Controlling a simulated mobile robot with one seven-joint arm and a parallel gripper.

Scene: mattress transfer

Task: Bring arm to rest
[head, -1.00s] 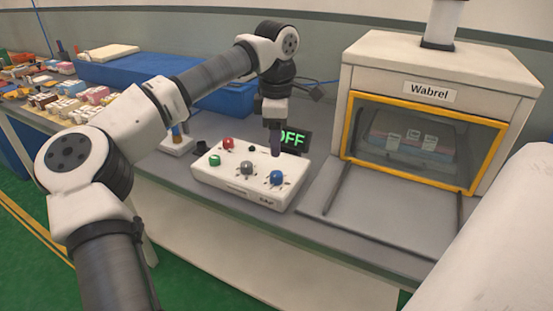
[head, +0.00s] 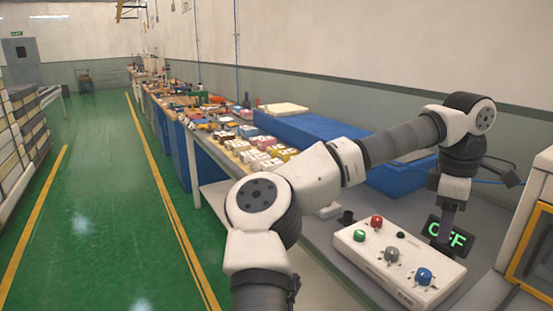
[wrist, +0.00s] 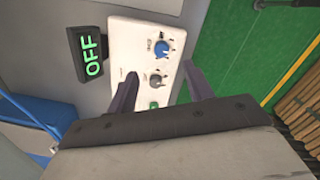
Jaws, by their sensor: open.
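My arm reaches out over the grey worktop and bends down at its far end. My gripper (head: 447,222) points down at the back edge of a white control box (head: 358,258), in front of the display (head: 434,231) that reads OFF in green. In the wrist view, my gripper (wrist: 160,70) is open, with two dark fingers apart and nothing between them. The control box (wrist: 122,42) lies beyond the fingers, with a blue knob (wrist: 162,48) and a grey knob (wrist: 155,80). I cannot tell whether the fingertips touch the box.
A blue bin (head: 300,131) stands behind my arm. A long bench with many small boxes (head: 262,160) runs away at the left. A yellow-framed machine door (head: 528,240) is at the right edge. The green floor (head: 95,200) at the left is clear.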

